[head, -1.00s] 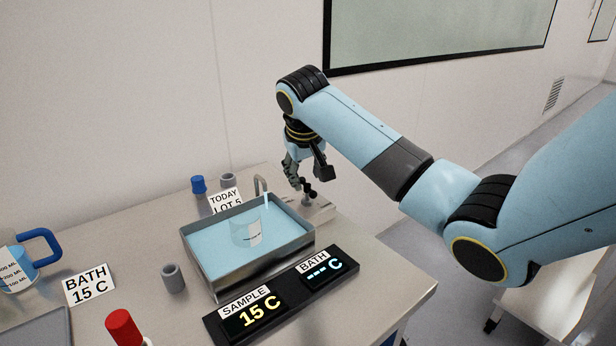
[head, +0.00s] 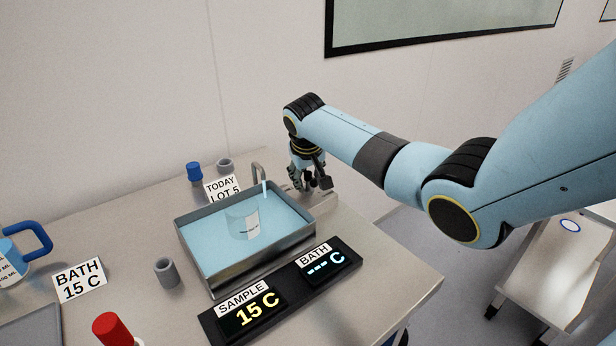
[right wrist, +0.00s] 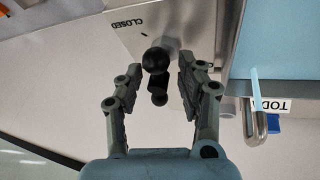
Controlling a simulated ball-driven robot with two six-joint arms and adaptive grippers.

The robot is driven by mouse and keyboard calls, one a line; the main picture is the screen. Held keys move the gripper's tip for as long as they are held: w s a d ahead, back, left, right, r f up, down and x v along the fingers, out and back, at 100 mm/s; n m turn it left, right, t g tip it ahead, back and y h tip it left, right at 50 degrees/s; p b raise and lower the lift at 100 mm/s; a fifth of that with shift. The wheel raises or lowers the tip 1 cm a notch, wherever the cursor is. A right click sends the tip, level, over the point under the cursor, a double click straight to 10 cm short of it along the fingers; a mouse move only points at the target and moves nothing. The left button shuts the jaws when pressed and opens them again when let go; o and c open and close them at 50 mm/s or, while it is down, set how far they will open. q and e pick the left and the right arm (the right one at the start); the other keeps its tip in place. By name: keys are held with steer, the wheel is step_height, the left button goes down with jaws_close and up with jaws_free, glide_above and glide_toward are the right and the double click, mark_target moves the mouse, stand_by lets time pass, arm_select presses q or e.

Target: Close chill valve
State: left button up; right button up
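The chill valve shows in the right wrist view as a black ball-ended handle (right wrist: 157,62) beside a plate marked CLOSED (right wrist: 128,27). My right gripper (right wrist: 157,85) is open, with one finger on each side of the handle and a visible gap to both. In the head view the right gripper (head: 308,182) points down at the far right corner of the bath, and the handle is mostly hidden behind it. The steel bath (head: 228,273) holds pale blue liquid and a beaker (head: 242,222). A bent spout (head: 258,175) runs a stream into it. My left gripper is not in view.
A display (head: 281,293) in front of the bath reads SAMPLE 15 C and BATH dashes. A grey cup (head: 166,272), a BATH 15 C card (head: 79,280), a red-capped item (head: 113,330) and a blue-handled jug (head: 32,243) stand left. The wall is close behind.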

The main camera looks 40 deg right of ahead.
steer(key=shift+d+f, duration=0.1)
steer(key=shift+f, duration=0.05)
jaws_close()
steer(key=shift+w+r+m, duration=0.1)
steer(key=shift+r+m, duration=0.1)
steer(key=shift+m, duration=0.4)
stand_by(0.5)
steer(key=shift+m+g+h+p, duration=0.3)
steer(key=shift+m+g+h, duration=0.15)
steer(key=shift+m, duration=0.35)
steer(key=m, duration=0.1)
steer(key=m+g, duration=0.1)
steer(key=m, duration=0.1)
steer(key=shift+w+g+h+b, duration=0.1)
steer(key=shift+g+h+b, duration=0.15)
steer(key=shift+b, duration=0.05)
steer(key=m+g+b, duration=0.1)
steer(key=m, duration=0.1)
steer(key=m+b, duration=0.1)
steer(key=m, duration=0.1)
steer(key=shift+d+f+m+g+b, duration=0.1)
steer(key=shift+f+m+g+b, duration=0.1)
steer(key=shift+m+g+b, duration=1)
steer(key=shift+m+b, duration=1.3)
steer(key=shift+f+g, duration=0.1)
steer(key=shift+g, duration=0.2)
